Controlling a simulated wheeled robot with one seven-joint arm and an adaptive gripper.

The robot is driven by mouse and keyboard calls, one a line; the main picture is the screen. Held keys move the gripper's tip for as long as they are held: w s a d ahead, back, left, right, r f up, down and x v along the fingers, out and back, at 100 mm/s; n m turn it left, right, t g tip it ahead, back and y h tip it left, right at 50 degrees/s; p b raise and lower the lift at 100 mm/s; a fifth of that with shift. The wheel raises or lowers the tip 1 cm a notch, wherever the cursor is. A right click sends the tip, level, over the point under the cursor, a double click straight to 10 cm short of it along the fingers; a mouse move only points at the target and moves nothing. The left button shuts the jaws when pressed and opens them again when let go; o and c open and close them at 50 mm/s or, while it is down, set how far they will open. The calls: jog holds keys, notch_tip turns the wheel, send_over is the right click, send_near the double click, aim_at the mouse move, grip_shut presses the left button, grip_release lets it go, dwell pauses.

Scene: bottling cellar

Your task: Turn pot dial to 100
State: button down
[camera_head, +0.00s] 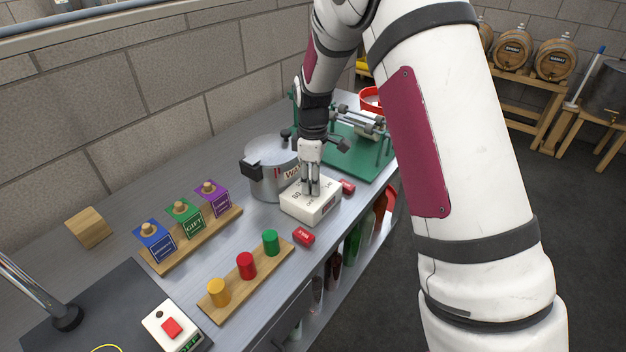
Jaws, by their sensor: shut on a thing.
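The pot (267,182) is a metal vessel with a black handle and a red-and-white label, standing on the metal bench. In front of it is a white control box (309,208) with dark markings on top, one reading like 80. My gripper (311,190) points down onto the top of this box and is shut on the dial there. The dial itself is mostly hidden by the fingers, so its pointer and setting cannot be read.
Blue, green and purple boxes (184,217) stand on a wooden strip at left. Orange, red and green pegs (246,265) stand on another. Small red blocks (304,236) lie near the control box. A green-based machine (357,151) is behind. A red-button box (171,327) is at the front.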

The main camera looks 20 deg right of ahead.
jog(key=shift+m, duration=0.3)
jog(key=m, duration=0.5)
jog(key=shift+m+b, duration=0.3)
jog(key=shift+b, duration=0.05)
jog(key=m, duration=1.1)
jog(key=shift+m, duration=0.4)
jog(key=m, duration=0.5)
jog(key=shift+m+p, duration=0.3)
jog(key=c, duration=1.2)
grip_release()
